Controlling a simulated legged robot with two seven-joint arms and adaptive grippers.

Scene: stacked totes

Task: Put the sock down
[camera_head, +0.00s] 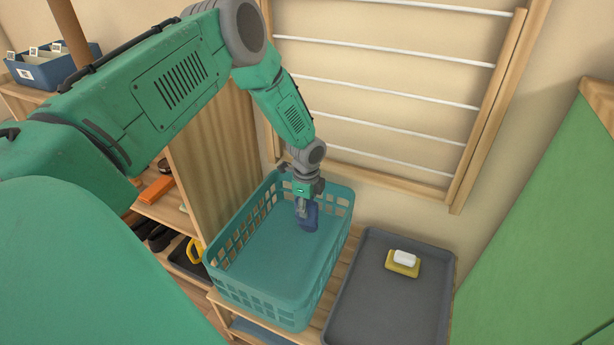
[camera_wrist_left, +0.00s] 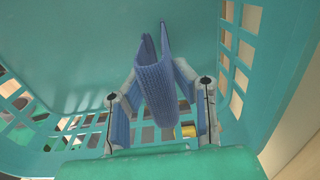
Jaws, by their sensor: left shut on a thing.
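A blue knitted sock (camera_head: 309,218) is inside the teal basket (camera_head: 262,298), near its back end. My left gripper (camera_head: 303,205) reaches down into the basket and is shut on the sock. In the left wrist view the sock (camera_wrist_left: 158,92) stands folded between the two fingers of my left gripper (camera_wrist_left: 158,105). Whether the sock touches the basket floor I cannot tell. My right gripper is not in view.
The basket stands on a wooden shelf. To its right is a grey tray (camera_head: 352,310) with a white soap bar (camera_head: 405,257) on a yellow dish (camera_head: 402,269). A wooden panel (camera_head: 215,150) stands left of the basket. A drying rack (camera_head: 390,65) is on the wall behind.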

